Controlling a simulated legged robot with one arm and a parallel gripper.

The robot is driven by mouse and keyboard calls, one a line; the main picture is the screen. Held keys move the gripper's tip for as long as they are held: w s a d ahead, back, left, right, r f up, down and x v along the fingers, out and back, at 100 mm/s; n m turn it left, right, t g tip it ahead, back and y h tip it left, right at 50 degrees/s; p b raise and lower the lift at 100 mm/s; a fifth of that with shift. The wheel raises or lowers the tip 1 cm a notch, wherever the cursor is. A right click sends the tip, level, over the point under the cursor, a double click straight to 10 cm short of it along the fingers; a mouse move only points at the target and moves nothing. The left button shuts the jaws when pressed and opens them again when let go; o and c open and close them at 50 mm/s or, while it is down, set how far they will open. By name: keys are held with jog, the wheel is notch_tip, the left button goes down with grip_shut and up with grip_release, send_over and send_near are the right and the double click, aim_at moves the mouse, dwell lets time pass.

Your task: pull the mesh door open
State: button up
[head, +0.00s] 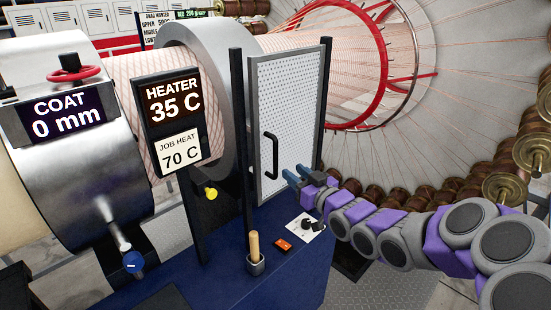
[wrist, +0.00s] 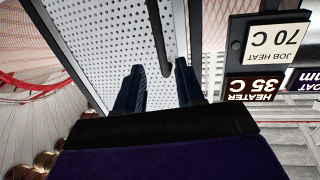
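The mesh door (head: 296,110) is a pale perforated panel in a light frame between two dark posts, and it looks closed. Its black bar handle (head: 271,155) is upright near the panel's left edge. My gripper (head: 294,173) is just right of the handle's lower part, in front of the mesh. In the wrist view, the blue fingers of my gripper (wrist: 159,82) are spread with nothing held. The handle (wrist: 157,35) shows ahead, in line with the gap between them. I cannot tell whether the fingertips reach around it. The mesh (wrist: 105,40) fills the upper left there.
A heater sign (head: 172,118) hangs left of the door. On the blue bench top (head: 222,270) below stand a wooden-handled tool in a cup (head: 255,252), an orange switch (head: 283,244) and a white card with a black knob (head: 305,226). Spools (head: 440,186) ring the right side.

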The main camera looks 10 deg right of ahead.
aim_at(277, 158)
jog(key=x, duration=1)
jog(key=shift+w+a, duration=0.1)
jog(key=shift+w, duration=0.1)
grip_shut()
dwell(0.3)
